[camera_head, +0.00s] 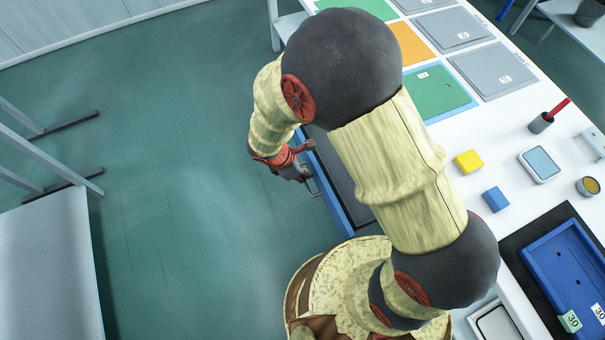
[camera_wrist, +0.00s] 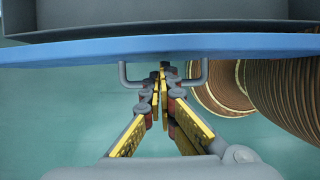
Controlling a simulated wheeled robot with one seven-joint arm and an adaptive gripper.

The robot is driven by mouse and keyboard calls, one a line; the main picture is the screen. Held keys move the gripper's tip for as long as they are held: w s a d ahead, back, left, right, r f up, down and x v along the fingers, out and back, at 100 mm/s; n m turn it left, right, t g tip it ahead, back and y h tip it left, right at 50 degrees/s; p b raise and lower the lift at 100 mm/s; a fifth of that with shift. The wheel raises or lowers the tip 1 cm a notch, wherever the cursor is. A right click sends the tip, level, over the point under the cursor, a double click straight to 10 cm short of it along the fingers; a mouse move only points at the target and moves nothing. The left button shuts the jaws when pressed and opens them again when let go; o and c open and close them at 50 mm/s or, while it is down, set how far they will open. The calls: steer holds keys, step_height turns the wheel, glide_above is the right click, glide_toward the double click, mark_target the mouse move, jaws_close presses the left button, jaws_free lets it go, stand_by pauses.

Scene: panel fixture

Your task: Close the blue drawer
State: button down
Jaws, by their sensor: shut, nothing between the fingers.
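The blue drawer stands open below the table edge. Its blue front (camera_head: 335,206) and dark grey inside show in the head view, partly hidden by my arm. In the wrist view the blue front (camera_wrist: 70,52) spans the picture, with a grey bar handle (camera_wrist: 123,76) on its near side. My gripper (camera_wrist: 162,72) is shut and empty, its fingertips between the two handle posts, close to the drawer front. I cannot tell whether they touch it. In the head view my gripper (camera_head: 303,177) is beside the handle (camera_head: 315,188).
Another white table (camera_head: 48,270) stands at the left. The green floor between is clear.

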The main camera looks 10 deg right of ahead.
steer(key=w+d+p, duration=0.1)
steer(key=w+d, duration=0.1)
steer(key=d, duration=0.7)
steer(key=w+d+p, duration=0.1)
steer(key=w+d, duration=0.2)
steer(key=d, duration=0.6)
steer(key=w+d+p, duration=0.1)
steer(key=w+d, duration=0.2)
steer(key=d, duration=0.7)
steer(key=shift+p, duration=0.3)
steer(key=shift+w+a, duration=0.1)
